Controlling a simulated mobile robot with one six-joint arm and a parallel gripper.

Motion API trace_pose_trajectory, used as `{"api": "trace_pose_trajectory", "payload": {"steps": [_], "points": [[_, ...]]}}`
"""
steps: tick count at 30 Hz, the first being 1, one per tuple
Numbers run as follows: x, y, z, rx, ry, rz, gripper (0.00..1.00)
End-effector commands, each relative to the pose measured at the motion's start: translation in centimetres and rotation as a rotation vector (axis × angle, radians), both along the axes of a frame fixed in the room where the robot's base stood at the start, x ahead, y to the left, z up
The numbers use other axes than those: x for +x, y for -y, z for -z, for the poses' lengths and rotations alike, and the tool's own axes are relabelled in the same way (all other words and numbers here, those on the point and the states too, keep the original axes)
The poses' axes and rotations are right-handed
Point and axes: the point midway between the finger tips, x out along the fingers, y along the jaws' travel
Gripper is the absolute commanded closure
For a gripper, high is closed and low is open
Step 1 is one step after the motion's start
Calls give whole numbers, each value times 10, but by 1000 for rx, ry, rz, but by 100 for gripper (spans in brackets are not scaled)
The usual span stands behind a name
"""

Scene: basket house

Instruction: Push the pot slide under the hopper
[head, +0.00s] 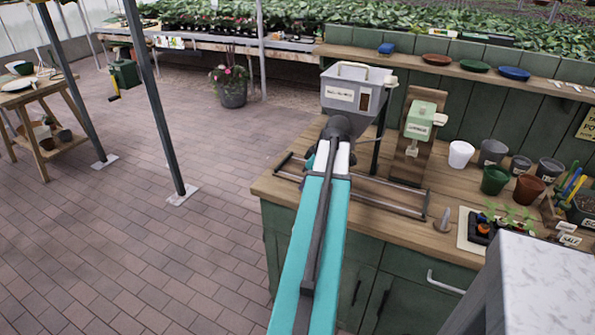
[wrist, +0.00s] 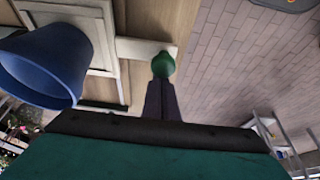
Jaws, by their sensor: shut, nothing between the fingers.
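The hopper (head: 350,92) is a grey box with a label on its front, above the wooden counter in the head view. The pot slide's metal rails (head: 395,205) run along the counter below it. In the wrist view a blue pot (wrist: 48,62) stands at the left, by a pale frame (wrist: 108,30). A pale bar (wrist: 135,48) reaches from the frame to a green knob (wrist: 163,64). My gripper (wrist: 162,84) is shut and empty, its dark fingertips right at the knob; I cannot tell whether they touch. In the head view my arm hides the fingers and the pot.
A green dispenser (head: 421,120) stands on a wooden board right of the hopper. A white pot (head: 460,154), other pots and a seedling tray (head: 482,228) occupy the counter's right. A metal post (head: 155,95) stands at left. The brick floor (head: 130,240) left of the counter is clear.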

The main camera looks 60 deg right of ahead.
Motion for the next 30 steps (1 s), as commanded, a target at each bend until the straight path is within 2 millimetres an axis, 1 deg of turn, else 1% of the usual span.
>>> {"api": "trace_pose_trajectory", "payload": {"steps": [1, 25, 30], "points": [[-5, 0, 0, 1, -2, 2, 100], [-62, -1, 0, 1, -2, 2, 100], [-63, -1, -1, 1, -1, 0, 100]]}}
